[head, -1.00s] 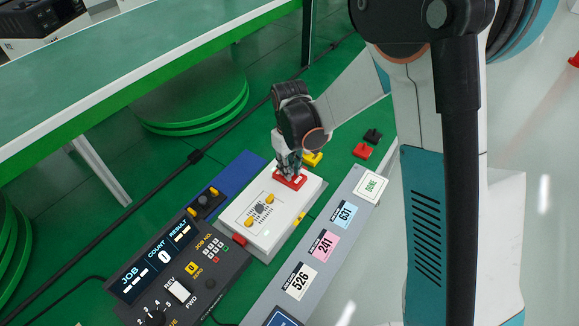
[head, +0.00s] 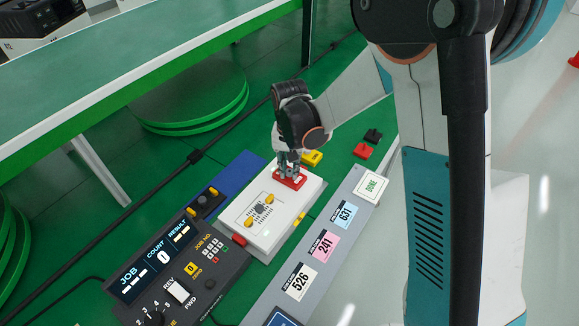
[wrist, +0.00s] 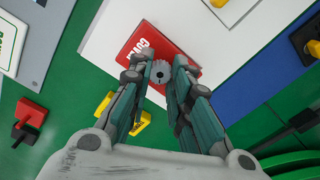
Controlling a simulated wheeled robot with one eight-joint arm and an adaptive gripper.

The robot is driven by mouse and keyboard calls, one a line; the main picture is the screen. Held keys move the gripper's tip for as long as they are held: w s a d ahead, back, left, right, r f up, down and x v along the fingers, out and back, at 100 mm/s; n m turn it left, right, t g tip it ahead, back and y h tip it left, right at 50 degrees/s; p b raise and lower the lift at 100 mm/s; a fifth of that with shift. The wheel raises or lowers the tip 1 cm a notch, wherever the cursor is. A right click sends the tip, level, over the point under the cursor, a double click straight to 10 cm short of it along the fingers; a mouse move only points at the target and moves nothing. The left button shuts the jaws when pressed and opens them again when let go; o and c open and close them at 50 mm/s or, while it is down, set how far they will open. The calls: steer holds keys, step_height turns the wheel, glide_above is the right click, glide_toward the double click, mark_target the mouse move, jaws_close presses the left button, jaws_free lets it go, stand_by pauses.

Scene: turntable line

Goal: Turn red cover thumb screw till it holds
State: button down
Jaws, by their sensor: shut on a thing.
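The red cover (head: 291,179) lies on the far end of the white board (head: 248,236). In the wrist view the red cover (wrist: 150,47) is partly hidden by my fingers, and part of its "COVER" lettering shows. The grey, notched thumb screw (wrist: 160,71) stands on the cover between my fingertips. My gripper (head: 289,168) points down over the cover. In the wrist view my gripper (wrist: 159,77) is shut on the thumb screw, a finger on each side of it. How deep the screw sits cannot be told.
A yellow block (head: 312,158), a red block (head: 363,151) and a black block (head: 373,136) lie beyond the board. A control panel (head: 221,250) stands at left. A grey strip with number cards and a DONE card (head: 372,187) runs along the right.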

mark_target(289, 171)
steer(key=shift+m, duration=0.6)
steer(key=c, duration=1.4)
jaws_free()
steer(key=shift+r, duration=0.1)
step_height(289, 171, up, 12)
steer(key=shift+f, duration=0.1)
